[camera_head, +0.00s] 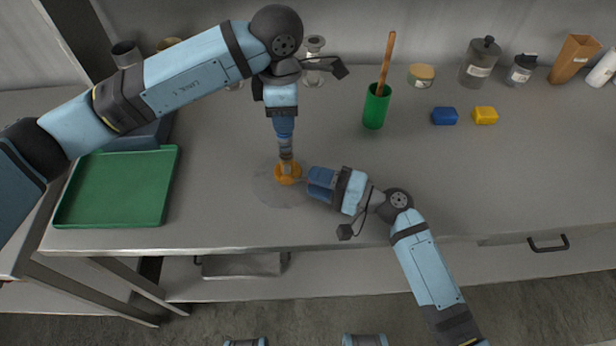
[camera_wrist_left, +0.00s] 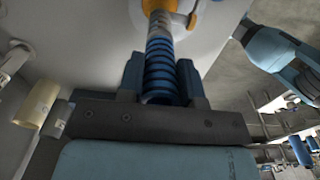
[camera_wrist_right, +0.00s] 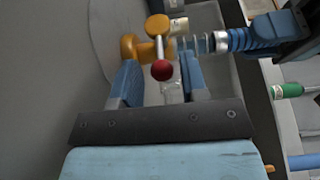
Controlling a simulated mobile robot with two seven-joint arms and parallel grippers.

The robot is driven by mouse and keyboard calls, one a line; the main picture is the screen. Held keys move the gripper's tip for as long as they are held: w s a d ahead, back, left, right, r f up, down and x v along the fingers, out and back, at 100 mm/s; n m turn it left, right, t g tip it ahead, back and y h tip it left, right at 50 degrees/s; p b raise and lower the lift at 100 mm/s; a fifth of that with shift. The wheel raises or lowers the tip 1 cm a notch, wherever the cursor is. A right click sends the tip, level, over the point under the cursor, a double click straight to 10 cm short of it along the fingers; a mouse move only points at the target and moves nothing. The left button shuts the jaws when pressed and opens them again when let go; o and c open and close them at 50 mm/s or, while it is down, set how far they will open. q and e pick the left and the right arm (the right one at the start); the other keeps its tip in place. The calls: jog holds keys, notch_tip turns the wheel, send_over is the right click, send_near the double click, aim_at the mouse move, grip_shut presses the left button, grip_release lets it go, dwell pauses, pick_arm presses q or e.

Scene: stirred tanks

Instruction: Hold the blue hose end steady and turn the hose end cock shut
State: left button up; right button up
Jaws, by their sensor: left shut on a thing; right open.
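The blue ribbed hose (camera_wrist_left: 160,68) runs between the fingers of my left gripper (camera_head: 284,133), which is shut on it above the counter. The orange hose end cock (camera_head: 288,175) is at the end of the hose, near the counter top. In the right wrist view the cock (camera_wrist_right: 146,46) has a metal lever with a red ball knob (camera_wrist_right: 162,71). My right gripper (camera_head: 312,182) is open just right of the cock. In its wrist view its fingers (camera_wrist_right: 160,80) stand on either side of the red knob. I cannot tell whether either finger touches the lever.
A green tray (camera_head: 165,190) lies at the left of the counter. A green cup (camera_head: 375,108) with a wooden handle, a blue block (camera_head: 445,116) and a yellow block (camera_head: 485,115) stand behind. Jars line the wall. The counter's right side (camera_head: 500,180) is clear.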

jog(key=v, duration=0.9)
jog(key=shift+s+d, duration=0.1)
jog(key=shift+d, duration=0.15)
pick_arm(q)
jog(key=o, duration=1)
jog(key=shift+o, duration=0.2)
jog(key=shift+r, duration=0.15)
